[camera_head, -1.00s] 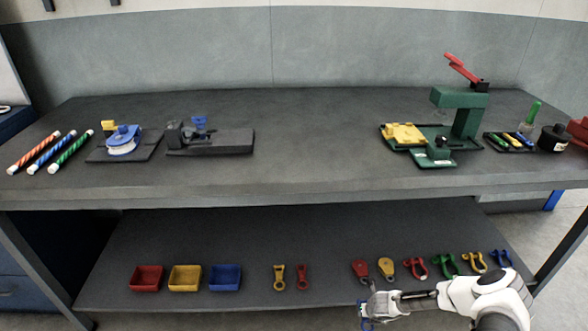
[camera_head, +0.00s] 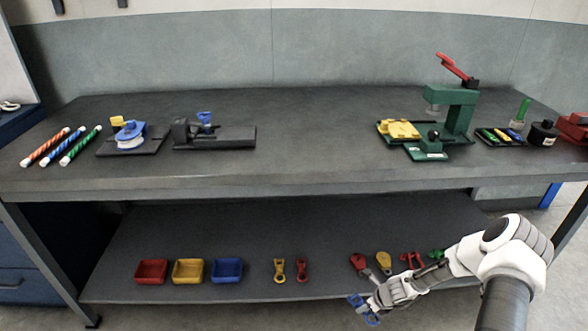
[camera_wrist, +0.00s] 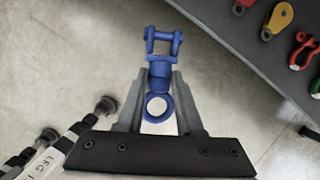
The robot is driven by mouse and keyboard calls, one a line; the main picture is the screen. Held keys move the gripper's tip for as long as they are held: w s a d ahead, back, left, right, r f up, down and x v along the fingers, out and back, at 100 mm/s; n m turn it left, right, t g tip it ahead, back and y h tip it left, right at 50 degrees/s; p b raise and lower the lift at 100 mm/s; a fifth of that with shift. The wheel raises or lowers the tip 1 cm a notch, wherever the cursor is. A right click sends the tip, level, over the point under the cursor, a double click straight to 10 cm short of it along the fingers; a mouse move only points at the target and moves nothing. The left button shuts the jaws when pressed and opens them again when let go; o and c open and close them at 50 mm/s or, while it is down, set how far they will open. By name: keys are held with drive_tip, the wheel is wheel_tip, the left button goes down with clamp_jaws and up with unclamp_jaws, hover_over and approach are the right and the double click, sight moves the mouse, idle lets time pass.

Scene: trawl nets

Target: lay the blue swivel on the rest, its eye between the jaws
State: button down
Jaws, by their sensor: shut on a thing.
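The blue swivel (camera_wrist: 157,72) is held between the two grey fingers of my gripper (camera_wrist: 160,92) in the wrist view. Its forked end with a cross pin points away from the gripper, and its round eye lies between the fingers, close to the palm. In the head view the swivel (camera_head: 362,309) and my gripper (camera_head: 376,299) are in front of the lower shelf's front edge, over the floor. The black fixture with a long flat block (camera_head: 228,137), upright jaws (camera_head: 181,132) and a blue handle (camera_head: 205,117) stands on the bench top, left of centre. The gap between its jaws is not clear.
A blue-and-yellow device (camera_head: 130,134) and striped rods (camera_head: 60,147) are left of the fixture. The green press (camera_head: 450,110) stands to the right. Bins (camera_head: 227,270), yellow and red swivels (camera_head: 279,270), and pulleys and shackles sit on the lower shelf (camera_head: 330,230). The bench middle is clear.

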drive_tip(key=s+a+r+n+g, duration=0.1)
drive_tip(key=a+r+n+g, duration=0.1)
drive_tip(key=r+n, duration=0.8)
drive_tip(key=s+a+r+n+g+h, duration=0.1)
drive_tip(key=s+a+r+n+g, duration=0.1)
drive_tip(key=r+n, duration=0.7)
drive_tip(key=s+a+r+n+g+h, duration=0.1)
drive_tip(key=a+r+n+g, duration=0.3)
drive_tip(key=r+n, duration=0.6)
wheel_tip(320, 180, up, 11)
drive_tip(key=shift+s+a+f+n, duration=0.1)
drive_tip(key=shift+s+a+n, duration=0.25)
drive_tip(key=shift+a, duration=0.15)
drive_tip(key=shift+w+r, duration=0.15)
drive_tip(key=shift+r, duration=0.1)
